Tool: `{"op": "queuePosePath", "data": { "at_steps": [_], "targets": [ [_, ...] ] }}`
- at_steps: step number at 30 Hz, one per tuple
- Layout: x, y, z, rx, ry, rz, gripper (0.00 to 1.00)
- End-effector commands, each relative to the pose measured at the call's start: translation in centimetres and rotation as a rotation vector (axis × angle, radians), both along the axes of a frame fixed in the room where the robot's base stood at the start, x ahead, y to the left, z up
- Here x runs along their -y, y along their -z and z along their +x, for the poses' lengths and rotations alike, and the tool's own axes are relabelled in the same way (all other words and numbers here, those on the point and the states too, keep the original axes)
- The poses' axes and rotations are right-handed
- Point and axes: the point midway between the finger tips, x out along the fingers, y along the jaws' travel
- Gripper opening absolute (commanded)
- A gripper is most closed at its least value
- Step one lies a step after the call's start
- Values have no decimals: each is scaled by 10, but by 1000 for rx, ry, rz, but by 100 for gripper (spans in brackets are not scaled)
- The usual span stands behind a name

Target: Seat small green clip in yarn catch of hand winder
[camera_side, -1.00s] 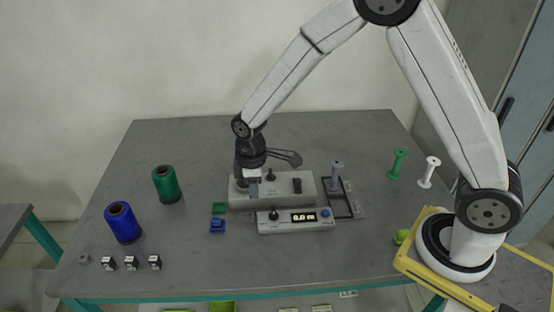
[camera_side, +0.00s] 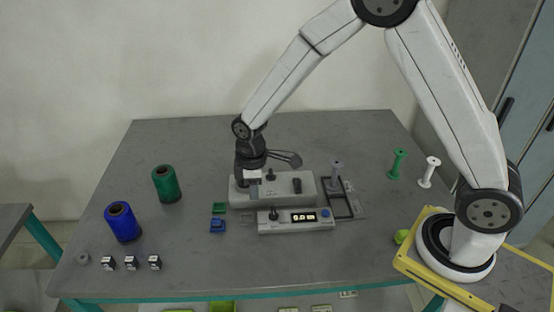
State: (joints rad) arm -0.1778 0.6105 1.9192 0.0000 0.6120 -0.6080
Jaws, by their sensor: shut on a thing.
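The hand winder (camera_side: 277,188) is a light grey block with a dark knob and a crank arm (camera_side: 285,157) at its back. My gripper (camera_side: 250,186) points down at the winder's left end. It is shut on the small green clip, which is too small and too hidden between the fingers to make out. The yarn catch is also hidden behind my gripper. A flat green square (camera_side: 219,208) lies on the table left of the winder, with no raised clip visible on it. A blue square with a raised blue piece (camera_side: 217,226) sits in front of it.
A grey counter with a display (camera_side: 297,221) stands in front of the winder. A grey bobbin (camera_side: 337,176) stands on a dark frame at right. Green (camera_side: 165,184) and blue (camera_side: 122,223) yarn cones stand left. Green (camera_side: 397,164) and white (camera_side: 429,172) bobbins stand right.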

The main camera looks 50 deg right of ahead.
Motion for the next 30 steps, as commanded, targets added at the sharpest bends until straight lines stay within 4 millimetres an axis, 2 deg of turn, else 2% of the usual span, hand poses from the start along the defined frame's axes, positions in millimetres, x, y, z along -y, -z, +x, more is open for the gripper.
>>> {"op": "queuePosePath", "data": {
  "at_steps": [15,30],
  "targets": [
    [4,49,40,1,1,1,0],
    [5,59,44,0,0,0,0]
  ]
}}
